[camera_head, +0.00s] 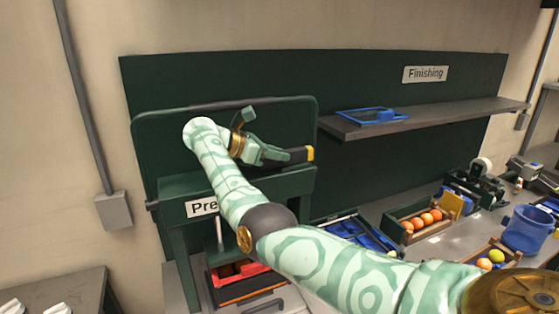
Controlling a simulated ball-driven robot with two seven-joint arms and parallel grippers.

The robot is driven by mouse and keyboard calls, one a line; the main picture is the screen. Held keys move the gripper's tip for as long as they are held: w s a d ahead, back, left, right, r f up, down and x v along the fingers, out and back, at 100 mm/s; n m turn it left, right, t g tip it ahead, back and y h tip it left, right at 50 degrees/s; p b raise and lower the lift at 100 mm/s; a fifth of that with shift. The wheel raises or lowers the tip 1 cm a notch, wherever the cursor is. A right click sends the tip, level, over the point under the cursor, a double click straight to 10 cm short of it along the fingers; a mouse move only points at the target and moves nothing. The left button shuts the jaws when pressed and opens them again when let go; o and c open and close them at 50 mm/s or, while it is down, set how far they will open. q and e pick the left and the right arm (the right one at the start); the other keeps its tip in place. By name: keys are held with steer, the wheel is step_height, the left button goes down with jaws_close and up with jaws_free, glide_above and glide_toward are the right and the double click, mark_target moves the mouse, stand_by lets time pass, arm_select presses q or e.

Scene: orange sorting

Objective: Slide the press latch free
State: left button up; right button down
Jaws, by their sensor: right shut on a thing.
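The dark green press (168,186) stands at the left against the green back panel, with a sign reading "Pre" partly covered by my right arm. My right arm crosses from the lower right to the press's upper front. My right gripper (284,155) points right there and is shut on a dark piece with a yellow end, which looks like the press latch (309,153). The fingertips are small and dark against the press, so the exact grip is hard to make out. My left gripper is out of view.
A red and black tray (240,285) sits under the press. A shelf (430,115) with a blue tray (372,115) is at the right. Below it are a crate of oranges (398,220), a blue bucket (528,230) and blue bins (350,232). A grey table (75,290) is at the lower left.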

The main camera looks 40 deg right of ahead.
steer(key=shift+w+a+f, duration=0.1)
steer(key=shift+a, duration=0.15)
steer(key=shift+d, duration=0.35)
steer(key=c, duration=1.5)
jaws_free()
steer(key=shift+o, duration=1.3)
steer(key=shift+a, duration=0.3)
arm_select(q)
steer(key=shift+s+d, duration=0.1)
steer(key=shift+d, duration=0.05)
arm_select(e)
steer(key=shift+d, duration=0.25)
arm_select(q)
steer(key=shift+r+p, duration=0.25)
steer(key=shift+p, duration=0.05)
